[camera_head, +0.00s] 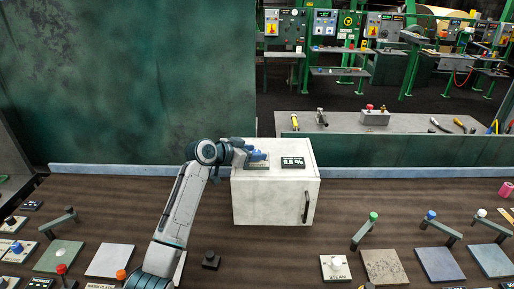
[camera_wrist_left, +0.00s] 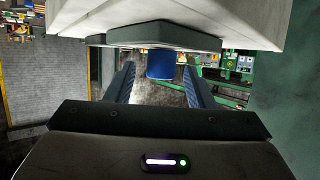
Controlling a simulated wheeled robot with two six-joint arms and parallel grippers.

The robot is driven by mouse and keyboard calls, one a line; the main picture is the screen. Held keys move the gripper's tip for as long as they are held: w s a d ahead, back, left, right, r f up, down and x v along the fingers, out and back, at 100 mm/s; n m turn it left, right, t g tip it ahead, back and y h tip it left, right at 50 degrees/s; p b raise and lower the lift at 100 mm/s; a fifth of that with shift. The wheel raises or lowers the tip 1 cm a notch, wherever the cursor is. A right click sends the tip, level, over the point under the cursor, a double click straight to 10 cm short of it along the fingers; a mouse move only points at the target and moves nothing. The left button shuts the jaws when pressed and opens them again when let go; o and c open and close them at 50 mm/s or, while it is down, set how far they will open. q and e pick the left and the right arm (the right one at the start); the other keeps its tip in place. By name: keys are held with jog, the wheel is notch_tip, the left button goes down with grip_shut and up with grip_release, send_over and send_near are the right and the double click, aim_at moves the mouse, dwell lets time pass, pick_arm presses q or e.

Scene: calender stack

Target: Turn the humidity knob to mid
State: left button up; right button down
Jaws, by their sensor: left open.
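A white box (camera_head: 272,200) with a dark handle stands on the brown bench. On its top are a green-grey plate (camera_head: 258,166) and a dark display (camera_head: 293,162). My left gripper (camera_head: 256,156) is over the plate, and its blue fingers largely hide what is there. In the left wrist view, which looks upside down, a blue knob (camera_wrist_left: 161,64) sticks out from the plate (camera_wrist_left: 150,36). The knob appears between the two open fingers, with a gap on each side. I cannot tell how deep it sits between the fingertips. My right gripper is out of view.
Levers with coloured knobs and flat pads line the bench front, including a white knob (camera_head: 336,263) labelled steam and a green-topped lever (camera_head: 365,230). A green panel (camera_head: 130,80) rises behind on the left. Bare bench lies right of the box.

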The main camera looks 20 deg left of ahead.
pick_arm(q)
jog(key=shift+x, duration=0.9)
jog(key=c, duration=1)
jog(key=shift+a+f+b, duration=0.1)
jog(key=shift+f+b, duration=0.1)
jog(key=shift+b, duration=0.2)
jog(key=m+g+h+b, duration=0.3)
jog(key=b, duration=0.3)
jog(key=shift+f+m, duration=0.15)
jog(key=shift+m, duration=0.15)
jog(key=shift+r+m+g+h+b, duration=0.25)
jog(key=shift+m+g+h+b, duration=0.2)
jog(key=shift+b, duration=0.35)
jog(key=shift+r, duration=0.1)
jog(key=o, duration=1)
